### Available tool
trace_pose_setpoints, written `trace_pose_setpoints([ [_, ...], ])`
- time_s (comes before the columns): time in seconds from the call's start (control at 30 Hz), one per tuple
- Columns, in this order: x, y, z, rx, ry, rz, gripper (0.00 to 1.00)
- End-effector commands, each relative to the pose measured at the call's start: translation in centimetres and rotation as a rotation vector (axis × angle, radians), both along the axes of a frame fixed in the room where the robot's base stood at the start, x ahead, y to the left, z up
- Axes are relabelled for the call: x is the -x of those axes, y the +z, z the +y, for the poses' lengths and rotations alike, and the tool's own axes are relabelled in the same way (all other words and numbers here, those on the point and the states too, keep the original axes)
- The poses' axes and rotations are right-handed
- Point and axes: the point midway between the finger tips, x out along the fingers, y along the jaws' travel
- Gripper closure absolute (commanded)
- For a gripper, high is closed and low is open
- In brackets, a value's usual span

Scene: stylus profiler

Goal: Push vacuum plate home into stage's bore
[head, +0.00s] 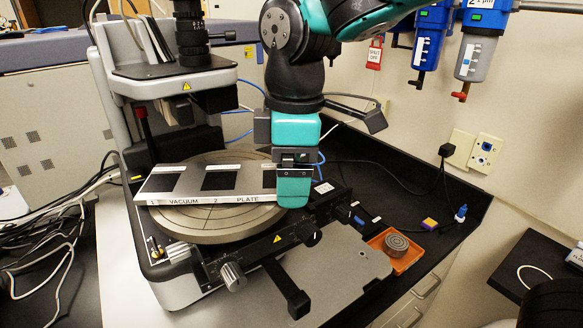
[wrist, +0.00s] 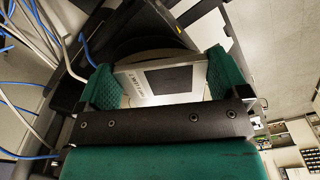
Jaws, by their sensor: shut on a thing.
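The vacuum plate (head: 202,183) is a flat silver bar with dark square patches and a white front edge lettered "1 VACUUM 2 PLATE". My gripper (head: 292,182) is shut on its right end. In the wrist view the plate (wrist: 135,80) lies between the two green fingers of my gripper (wrist: 160,80). The round stage (head: 215,232) is a grey disc with scribed lines, under the plate. The plate's left end reaches past the disc's left side. I cannot tell whether the plate touches the stage. The bore is hidden.
The profiler's column and black lens (head: 190,35) stand behind the plate at left. A black knob arm (head: 288,290) juts out in front of the stage. An orange tray (head: 396,250) with a grey ridged disc sits at right. Cables (head: 45,240) crowd the left.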

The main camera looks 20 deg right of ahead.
Motion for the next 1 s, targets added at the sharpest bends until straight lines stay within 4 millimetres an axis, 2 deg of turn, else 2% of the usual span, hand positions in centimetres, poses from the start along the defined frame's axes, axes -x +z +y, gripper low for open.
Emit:
trace_pose_setpoints([
  [0.17,0.1,-0.3,0.0,0.004,0.000,0.007,0.62],
  [0.53,0.1,1.4,0.0,0.003,0.000,0.006,0.62],
  [0.83,0.1,1.6,0.0,0.002,0.000,0.004,0.62],
  [0.87,0.0,1.6,0.0,0.002,0.000,0.004,0.14],
  [1.0,0.0,1.6,0.0,0.001,0.000,0.003,0.46],
])
